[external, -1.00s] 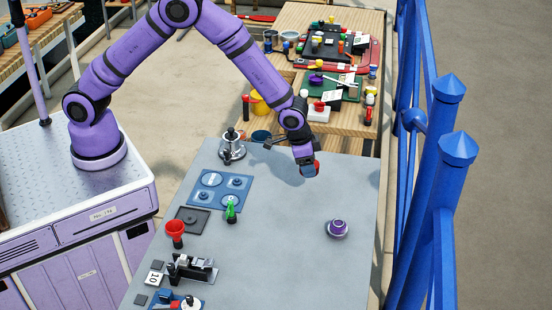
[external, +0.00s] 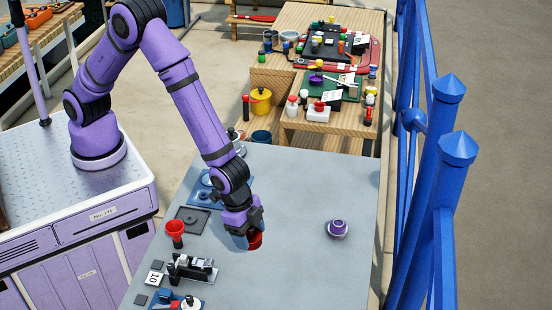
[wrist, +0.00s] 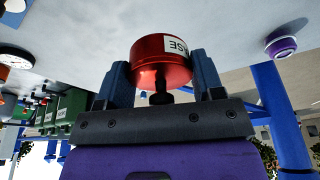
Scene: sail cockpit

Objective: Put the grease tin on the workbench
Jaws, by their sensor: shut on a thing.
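The grease tin (wrist: 158,68) is red with a white label, of which the letters "RSE" or similar show in the wrist view. My gripper (external: 246,236) is shut on it, with one blue finger on each side of the tin. In the external view the red tin (external: 255,241) shows at the gripper's tip, over the grey workbench (external: 300,200), left of the middle. I cannot tell whether the tin touches the bench top or hangs a little above it.
A purple cup-like item (external: 338,228) stands on the bench to the right. A blue railing (external: 425,200) runs along the right.

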